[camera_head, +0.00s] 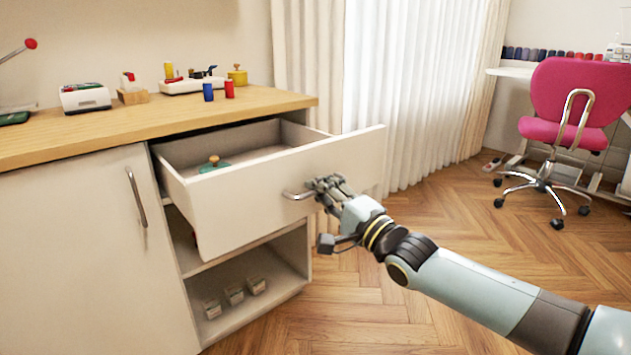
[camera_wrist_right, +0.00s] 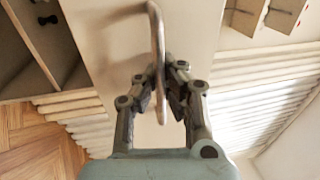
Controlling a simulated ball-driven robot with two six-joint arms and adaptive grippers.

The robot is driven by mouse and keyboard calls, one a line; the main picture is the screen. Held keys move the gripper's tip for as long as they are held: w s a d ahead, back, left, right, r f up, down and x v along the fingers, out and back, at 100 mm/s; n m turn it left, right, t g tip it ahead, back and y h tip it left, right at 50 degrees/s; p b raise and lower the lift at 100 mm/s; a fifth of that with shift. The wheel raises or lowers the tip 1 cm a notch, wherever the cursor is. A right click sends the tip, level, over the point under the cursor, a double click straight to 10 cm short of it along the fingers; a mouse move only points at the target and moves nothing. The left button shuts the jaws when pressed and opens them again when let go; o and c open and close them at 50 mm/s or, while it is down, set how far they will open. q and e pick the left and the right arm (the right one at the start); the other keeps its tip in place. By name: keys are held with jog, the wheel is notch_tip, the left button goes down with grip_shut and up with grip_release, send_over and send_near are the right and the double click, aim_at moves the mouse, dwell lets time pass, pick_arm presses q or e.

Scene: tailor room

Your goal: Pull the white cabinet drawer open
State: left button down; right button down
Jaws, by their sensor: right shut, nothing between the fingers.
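The white cabinet drawer (camera_head: 245,212) stands pulled well out of the cabinet in the head view, its inside showing from above. A green thing with a round wooden knob (camera_head: 213,163) lies inside it. The metal handle (camera_head: 292,195) is on the drawer front. My right gripper (camera_head: 322,187) is at the right end of the handle, its fingers shut. In the right wrist view, the curved handle (camera_wrist_right: 155,35) runs down by the fingertips of my right gripper (camera_wrist_right: 160,75); I cannot tell whether they touch it. My left gripper is out of view.
The wooden top (camera_head: 150,117) carries thread spools and sewing items. Below the drawer is an open shelf with small boxes (camera_head: 234,296). A door with a handle (camera_head: 137,196) is to the left. A pink chair (camera_head: 575,95) stands far right; the floor between is clear.

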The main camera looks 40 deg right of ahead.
jog(key=shift+f, duration=0.1)
jog(key=c, duration=1.4)
grip_release()
jog(key=v, duration=1.2)
jog(key=shift+s, duration=0.1)
